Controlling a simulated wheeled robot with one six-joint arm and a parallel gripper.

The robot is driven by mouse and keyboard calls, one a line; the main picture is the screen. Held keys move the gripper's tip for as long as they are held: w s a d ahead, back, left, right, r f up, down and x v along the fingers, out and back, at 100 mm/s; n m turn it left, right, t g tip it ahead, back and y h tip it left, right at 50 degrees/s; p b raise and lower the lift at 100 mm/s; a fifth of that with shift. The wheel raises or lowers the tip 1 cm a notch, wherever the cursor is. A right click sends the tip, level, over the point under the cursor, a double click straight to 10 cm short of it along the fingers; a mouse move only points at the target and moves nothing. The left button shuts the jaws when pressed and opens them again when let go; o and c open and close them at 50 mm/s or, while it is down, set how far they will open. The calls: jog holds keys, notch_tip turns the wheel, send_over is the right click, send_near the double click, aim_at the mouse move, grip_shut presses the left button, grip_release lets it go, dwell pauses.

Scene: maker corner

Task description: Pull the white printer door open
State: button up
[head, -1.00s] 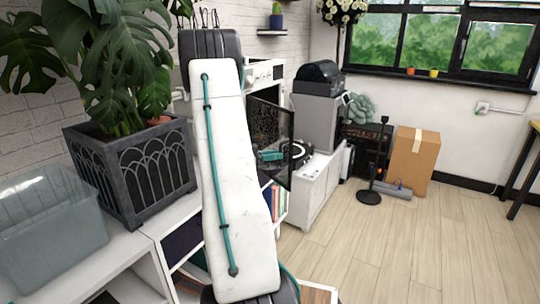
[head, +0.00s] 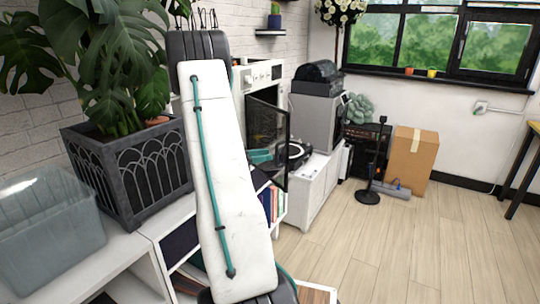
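The white printer (head: 262,72) stands on the low white shelving behind my arm, and its left part is hidden by the arm. Its door (head: 283,140), a dark see-through panel with a dark frame, stands open, swung out toward the right of the picture. My gripper (head: 261,156) shows only as a small teal and dark shape at the door's lower part, close to the panel. Its fingertips are too small and covered to make out. I cannot tell whether it touches the door or holds it.
A turntable (head: 297,152) sits on the white cabinet (head: 316,190) just right of the door. A planter (head: 130,170) and a clear bin (head: 45,225) stand on the shelving at left.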

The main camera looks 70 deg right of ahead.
jog(key=shift+v, duration=2.35)
